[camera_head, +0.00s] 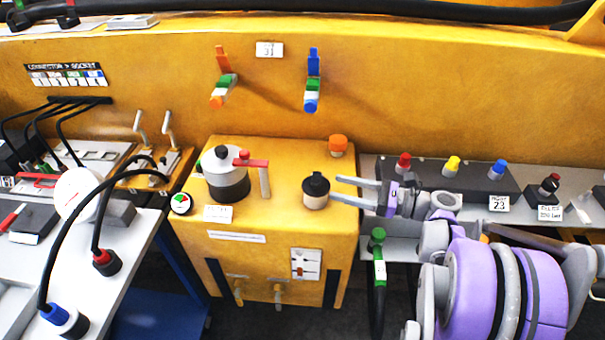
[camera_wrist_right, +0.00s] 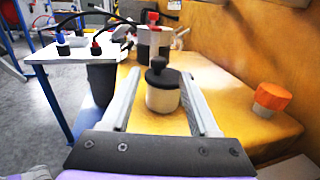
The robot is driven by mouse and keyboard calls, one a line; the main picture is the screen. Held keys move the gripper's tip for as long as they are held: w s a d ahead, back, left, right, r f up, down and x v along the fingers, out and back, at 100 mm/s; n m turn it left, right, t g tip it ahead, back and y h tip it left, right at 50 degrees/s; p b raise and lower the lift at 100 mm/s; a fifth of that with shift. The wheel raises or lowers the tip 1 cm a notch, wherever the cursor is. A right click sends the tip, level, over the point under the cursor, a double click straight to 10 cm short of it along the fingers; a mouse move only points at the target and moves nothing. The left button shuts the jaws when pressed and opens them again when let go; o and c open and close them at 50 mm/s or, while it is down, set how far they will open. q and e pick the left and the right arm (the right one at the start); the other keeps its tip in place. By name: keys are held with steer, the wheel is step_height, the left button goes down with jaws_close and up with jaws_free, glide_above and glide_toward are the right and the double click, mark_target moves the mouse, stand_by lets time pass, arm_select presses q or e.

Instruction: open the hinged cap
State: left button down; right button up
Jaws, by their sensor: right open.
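The likely hinged cap is the black cap (camera_head: 316,185) with a knob on top of a short filler neck on the yellow housing. It looks closed. In the right wrist view, the cap (camera_wrist_right: 161,76) sits on a white cylindrical neck (camera_wrist_right: 162,100). The hinge cannot be made out. My right gripper (camera_head: 338,190) comes in from the right, open and empty. Its two fingers point at the neck, and in the wrist view they lie left and right of it. Whether they touch it cannot be told. My left gripper is not in view.
A larger white-and-black canister (camera_head: 224,172) with a red-handled lever (camera_head: 252,162) stands left of the cap. An orange knob (camera_head: 338,144) is behind it. A dark box with coloured buttons (camera_head: 450,180) is at the right. A green-topped hose (camera_head: 378,260) hangs below my gripper.

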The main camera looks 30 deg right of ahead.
mark_target(305, 186)
steer(key=x, duration=1)
steer(key=shift+s+p, duration=0.1)
steer(key=shift+p, duration=0.25)
jaws_close()
stand_by(0.8)
